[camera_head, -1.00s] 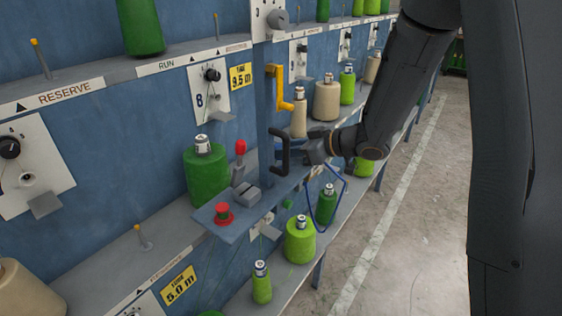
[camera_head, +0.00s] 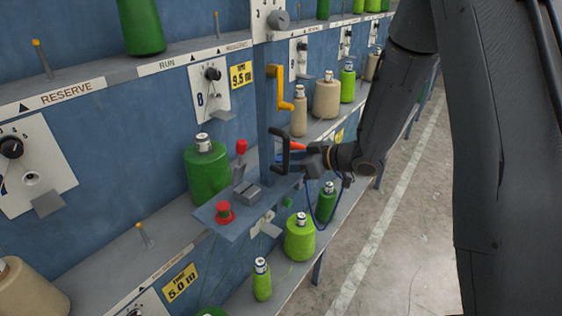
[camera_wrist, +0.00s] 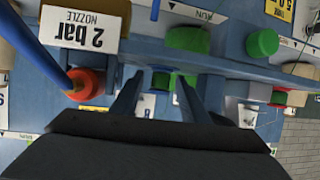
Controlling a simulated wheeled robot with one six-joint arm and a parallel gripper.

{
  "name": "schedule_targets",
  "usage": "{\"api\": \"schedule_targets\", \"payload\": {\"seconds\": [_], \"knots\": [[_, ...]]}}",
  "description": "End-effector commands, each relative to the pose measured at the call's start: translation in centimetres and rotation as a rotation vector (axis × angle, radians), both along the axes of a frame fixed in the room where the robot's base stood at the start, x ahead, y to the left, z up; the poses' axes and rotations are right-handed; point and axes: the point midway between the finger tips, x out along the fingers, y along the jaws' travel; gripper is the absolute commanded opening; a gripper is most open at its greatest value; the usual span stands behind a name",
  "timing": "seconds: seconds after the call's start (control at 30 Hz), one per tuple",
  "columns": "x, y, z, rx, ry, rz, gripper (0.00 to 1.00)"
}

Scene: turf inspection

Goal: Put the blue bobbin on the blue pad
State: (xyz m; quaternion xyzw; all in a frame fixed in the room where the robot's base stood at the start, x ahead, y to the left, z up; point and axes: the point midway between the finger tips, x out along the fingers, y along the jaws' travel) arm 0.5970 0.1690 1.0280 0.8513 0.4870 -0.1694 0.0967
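I cannot make out a blue bobbin or a blue pad in either view; the bobbins I see are green and beige. My gripper (camera_wrist: 158,82) is open in the wrist view, its two dark fingers apart with nothing seen held between them. An orange cap (camera_wrist: 87,84) on a blue hose (camera_wrist: 53,57) is left of the fingers in the wrist view, near a "2 bar nozzle" label (camera_wrist: 84,31).
A grey shelf with a red button (camera_head: 225,212) and a red-topped lever (camera_head: 241,147) juts out below my gripper. A yellow crank (camera_head: 278,85) is above. Green bobbins (camera_head: 299,237) stand on the lower ledge. The concrete floor (camera_head: 400,240) at right is clear.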

Motion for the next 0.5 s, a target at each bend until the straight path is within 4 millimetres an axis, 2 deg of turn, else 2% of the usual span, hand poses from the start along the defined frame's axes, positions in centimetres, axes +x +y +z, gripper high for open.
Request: {"api": "schedule_targets", "payload": {"seconds": [0.37, 0.5], "knots": [[0.0, -0.1, 0.5, -0.001, -0.001, -0.001, 0.42], [-0.7, -1.6, 1.1, -0.001, -0.003, -0.003, 0.42]]}}
